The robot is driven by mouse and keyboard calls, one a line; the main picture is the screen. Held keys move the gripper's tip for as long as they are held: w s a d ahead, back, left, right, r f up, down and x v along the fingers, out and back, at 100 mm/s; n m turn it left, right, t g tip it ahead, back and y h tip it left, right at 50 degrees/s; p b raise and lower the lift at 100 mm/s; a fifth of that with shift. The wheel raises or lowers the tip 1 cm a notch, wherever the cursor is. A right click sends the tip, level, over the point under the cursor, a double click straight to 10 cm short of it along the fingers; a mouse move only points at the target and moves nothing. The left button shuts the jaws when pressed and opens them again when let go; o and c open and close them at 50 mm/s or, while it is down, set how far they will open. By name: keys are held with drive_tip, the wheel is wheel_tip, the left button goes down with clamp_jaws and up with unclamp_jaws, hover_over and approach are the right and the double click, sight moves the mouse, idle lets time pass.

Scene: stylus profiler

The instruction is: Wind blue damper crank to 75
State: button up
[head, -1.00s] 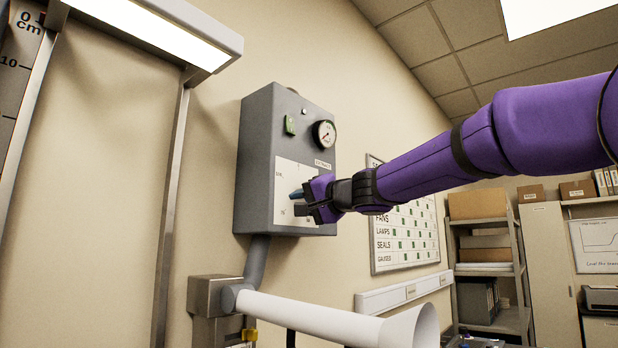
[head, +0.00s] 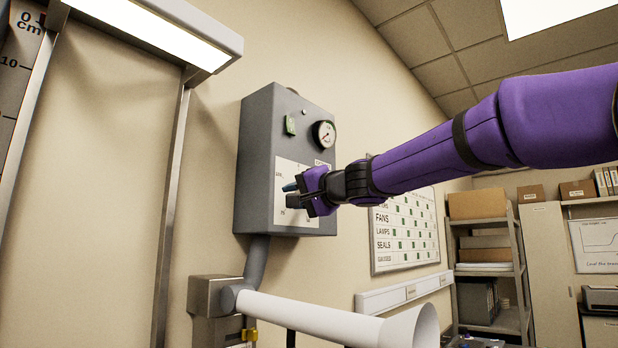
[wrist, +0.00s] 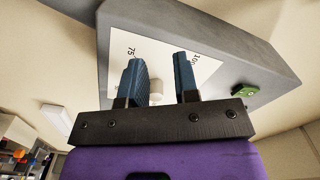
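The grey damper box (head: 257,165) is on the wall in the head view, with a white scale plate (head: 283,175) on its front. In the wrist view the plate (wrist: 112,52) shows 75 near the left finger and 100 near the right finger. My gripper (head: 289,194) is at the plate. Its two dark blue fingers stand apart in the wrist view (wrist: 160,72), so it is open. A pale, short round part (wrist: 155,88) shows in and beside the gap, low behind the fingers. I cannot make out a blue crank separately from the fingers, which cover much of the plate.
A chart board (head: 404,230) hangs to the right, behind my arm. Shelves (head: 487,255) stand further back.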

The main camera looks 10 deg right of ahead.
drive_tip(key=shift+s+a+f, duration=0.2)
drive_tip(key=shift+a+f, duration=0.1)
idle(0.4)
drive_tip(key=shift+s+a+f, duration=0.1)
drive_tip(key=shift+s+a, duration=0.2)
drive_tip(key=shift+a, duration=0.1)
drive_tip(key=shift+s+a, duration=0.35)
drive_tip(key=shift+a, duration=0.1)
drive_tip(key=shift+a, duration=0.1)
drive_tip(key=shift+s+a, duration=0.3)
drive_tip(key=shift+a, duration=0.05)
